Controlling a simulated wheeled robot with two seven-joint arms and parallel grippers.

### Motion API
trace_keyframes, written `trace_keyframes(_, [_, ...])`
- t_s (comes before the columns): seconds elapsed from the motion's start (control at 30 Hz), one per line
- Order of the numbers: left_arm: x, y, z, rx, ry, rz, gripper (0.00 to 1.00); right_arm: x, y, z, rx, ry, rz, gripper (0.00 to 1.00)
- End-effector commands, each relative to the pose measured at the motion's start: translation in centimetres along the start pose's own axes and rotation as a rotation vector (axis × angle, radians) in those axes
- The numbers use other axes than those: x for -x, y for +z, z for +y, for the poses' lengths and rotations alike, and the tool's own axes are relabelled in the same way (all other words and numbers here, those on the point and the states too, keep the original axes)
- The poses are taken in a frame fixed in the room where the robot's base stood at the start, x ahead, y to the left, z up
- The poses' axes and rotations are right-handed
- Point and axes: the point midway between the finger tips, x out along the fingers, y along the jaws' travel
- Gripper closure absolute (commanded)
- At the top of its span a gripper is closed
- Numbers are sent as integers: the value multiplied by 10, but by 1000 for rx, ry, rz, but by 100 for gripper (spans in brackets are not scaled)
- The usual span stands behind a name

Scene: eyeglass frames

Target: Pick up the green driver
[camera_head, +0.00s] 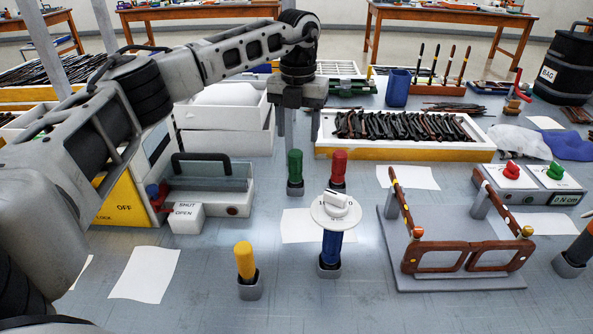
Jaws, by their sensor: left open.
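The green driver (295,165) stands upright in a small grey holder near the middle of the table. My left gripper (298,124) points straight down above and slightly behind it in the picture. Its two fingers are apart with nothing between them, and they do not appear to touch the driver. My right gripper is not in view.
A red driver (338,168) stands close to the right of the green one. A blue driver under a white dial (336,210) and a yellow driver (245,262) stand nearer. Brown eyeglass frames (467,246) rest on a grey stand at right. A tray of dark frames (402,152) lies behind.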

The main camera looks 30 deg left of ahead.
Motion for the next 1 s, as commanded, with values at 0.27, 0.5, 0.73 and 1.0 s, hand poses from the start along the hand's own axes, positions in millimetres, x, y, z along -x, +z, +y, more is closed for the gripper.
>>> trace_keyframes(0.27, [-50, 0, 0, 0, 0, 0, 45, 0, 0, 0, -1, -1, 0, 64])
trace_keyframes(0.5, [-67, 2, 2, 0, 0, 0, 45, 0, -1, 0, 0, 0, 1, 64])
trace_keyframes(0.73, [-101, 6, 8, -1, 0, 2, 45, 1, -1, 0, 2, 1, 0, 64])
trace_keyframes(1.0, [-110, 7, 7, -1, -1, -1, 45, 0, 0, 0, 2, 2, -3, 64])
